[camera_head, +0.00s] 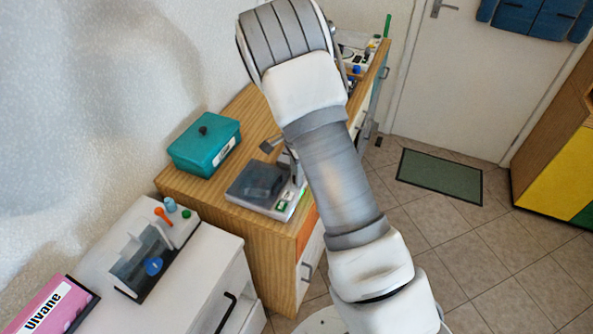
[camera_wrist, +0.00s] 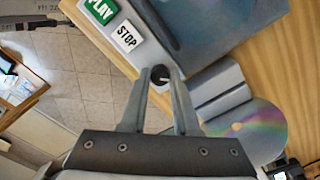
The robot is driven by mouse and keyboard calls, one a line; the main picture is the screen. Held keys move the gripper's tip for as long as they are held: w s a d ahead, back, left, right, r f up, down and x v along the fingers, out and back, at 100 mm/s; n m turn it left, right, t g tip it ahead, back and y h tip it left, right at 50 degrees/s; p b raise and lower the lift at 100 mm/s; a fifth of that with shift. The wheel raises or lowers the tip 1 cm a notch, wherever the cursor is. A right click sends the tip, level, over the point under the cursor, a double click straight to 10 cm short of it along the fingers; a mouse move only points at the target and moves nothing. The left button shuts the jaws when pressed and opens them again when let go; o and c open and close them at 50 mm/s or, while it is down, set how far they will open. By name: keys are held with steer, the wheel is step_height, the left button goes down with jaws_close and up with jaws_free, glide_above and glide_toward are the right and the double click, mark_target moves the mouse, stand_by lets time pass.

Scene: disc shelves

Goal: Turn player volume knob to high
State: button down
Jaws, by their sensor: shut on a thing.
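The player (camera_head: 248,207) stands on the wooden cabinet in the head view, with a dark lid and a light front strip. My arm partly covers it. In the wrist view, its green PLAY button (camera_wrist: 101,10) and white STOP button (camera_wrist: 126,36) sit on the front strip. The dark round volume knob (camera_wrist: 160,74) is at the end of this strip, with a pale mark on it. My gripper (camera_wrist: 160,77) has its two fingertips on either side of the knob and is shut on it. I cannot tell which setting the mark points to.
A shiny disc (camera_wrist: 258,130) lies on the wooden top near a grey block (camera_wrist: 218,88). A teal box (camera_head: 204,146) stands behind the player.

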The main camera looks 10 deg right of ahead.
steer(key=m+p, duration=0.2)
steer(key=m, duration=0.3)
steer(key=shift+r+m, duration=0.15)
steer(key=shift+m, duration=0.15)
steer(key=m+p, duration=0.2)
steer(key=m, duration=0.3)
steer(key=shift+w, duration=0.1)
steer(key=shift+m, duration=0.4)
steer(key=c, duration=0.7)
jaws_free()
steer(key=shift+o, duration=0.2)
step_height(320, 180, up, 17)
steer(key=shift+r, duration=0.1)
